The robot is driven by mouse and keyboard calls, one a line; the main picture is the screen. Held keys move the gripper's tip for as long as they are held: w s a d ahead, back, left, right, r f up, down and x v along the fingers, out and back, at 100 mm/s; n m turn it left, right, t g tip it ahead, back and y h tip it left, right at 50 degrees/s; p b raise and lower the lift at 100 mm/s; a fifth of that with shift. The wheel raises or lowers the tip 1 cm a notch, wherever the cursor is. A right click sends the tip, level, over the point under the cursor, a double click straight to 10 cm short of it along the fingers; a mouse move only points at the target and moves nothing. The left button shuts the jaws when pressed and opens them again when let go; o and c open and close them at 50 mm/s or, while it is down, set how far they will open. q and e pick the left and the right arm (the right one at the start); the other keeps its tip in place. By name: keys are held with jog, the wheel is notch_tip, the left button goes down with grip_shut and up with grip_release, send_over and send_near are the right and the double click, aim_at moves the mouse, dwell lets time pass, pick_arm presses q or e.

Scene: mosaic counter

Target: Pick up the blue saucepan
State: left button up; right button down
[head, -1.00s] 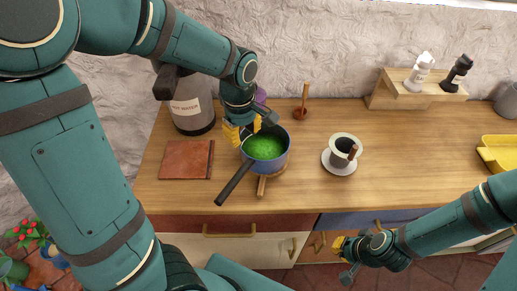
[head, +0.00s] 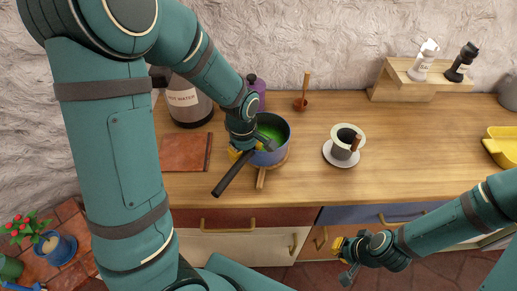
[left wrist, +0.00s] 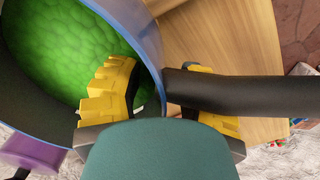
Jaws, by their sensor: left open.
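The blue saucepan (head: 284,140) stands on a round wooden trivet (head: 261,176) on the counter, with green contents inside. Its black handle (head: 232,176) points to the front left. My left gripper (head: 247,152) is open at the handle side of the pan. In the left wrist view, the pan's rim (left wrist: 153,50) and the root of the handle (left wrist: 225,90) lie between the yellow fingers of the gripper (left wrist: 160,92). One finger shows over the green contents, the other is partly hidden by the handle. My right gripper (head: 346,254) hangs in front of the cabinets, away from the pan.
A hot-water container (head: 188,105) and a brown board (head: 186,152) are on the left. A purple bottle (head: 257,88) is behind the pan. A dripper on a saucer (head: 342,148) stands to the right. Further right are a wooden rack (head: 400,88) and a yellow tray (head: 500,145).

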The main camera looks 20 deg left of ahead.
pick_arm(q)
jog(key=shift+f, duration=0.1)
grip_shut()
dwell(0.4)
notch_tip(320, 180, up, 10)
jog(key=p, duration=0.3)
dwell(0.8)
